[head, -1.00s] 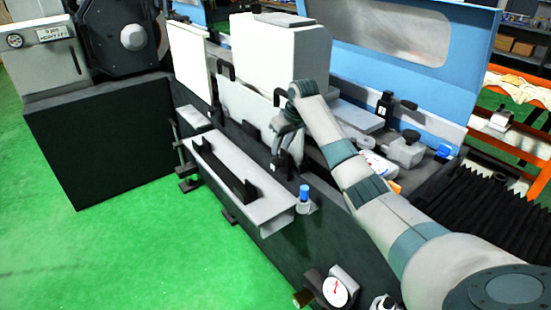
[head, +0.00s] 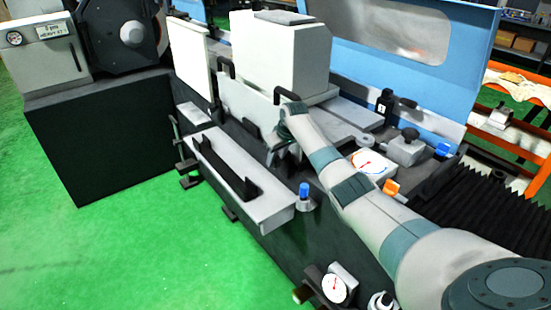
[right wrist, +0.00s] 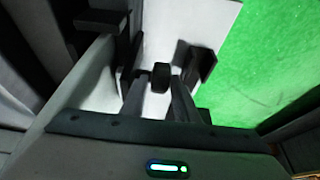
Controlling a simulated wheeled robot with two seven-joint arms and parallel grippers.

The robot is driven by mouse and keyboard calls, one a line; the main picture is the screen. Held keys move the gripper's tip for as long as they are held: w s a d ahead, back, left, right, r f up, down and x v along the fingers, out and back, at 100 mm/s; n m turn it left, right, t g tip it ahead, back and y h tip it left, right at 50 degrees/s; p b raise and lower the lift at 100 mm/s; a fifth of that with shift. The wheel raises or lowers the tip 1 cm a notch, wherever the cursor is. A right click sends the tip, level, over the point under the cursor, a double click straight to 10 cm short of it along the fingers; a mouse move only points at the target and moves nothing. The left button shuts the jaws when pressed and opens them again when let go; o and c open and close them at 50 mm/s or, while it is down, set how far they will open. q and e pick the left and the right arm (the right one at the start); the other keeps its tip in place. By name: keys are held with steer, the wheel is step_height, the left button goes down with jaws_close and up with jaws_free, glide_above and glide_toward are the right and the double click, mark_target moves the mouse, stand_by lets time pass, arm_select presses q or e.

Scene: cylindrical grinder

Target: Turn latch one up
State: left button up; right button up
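A black block with a white label reading 1 and a side lever (head: 385,106) stands on the machine top in the head view; I cannot tell whether it is latch one. In the right wrist view, my right gripper's two dark fingers (right wrist: 158,92) stand apart. A small dark knob-like piece (right wrist: 161,77) shows between their tips; whether they touch it is unclear. My left gripper is not in view.
A grey shelf with a black handle (head: 262,204) juts from the machine front below my right gripper. A blue-topped knob (head: 304,191) is at its right end. A dial gauge (head: 335,288) sits lower. Green floor (head: 120,240) is open at left.

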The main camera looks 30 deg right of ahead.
jaws_close()
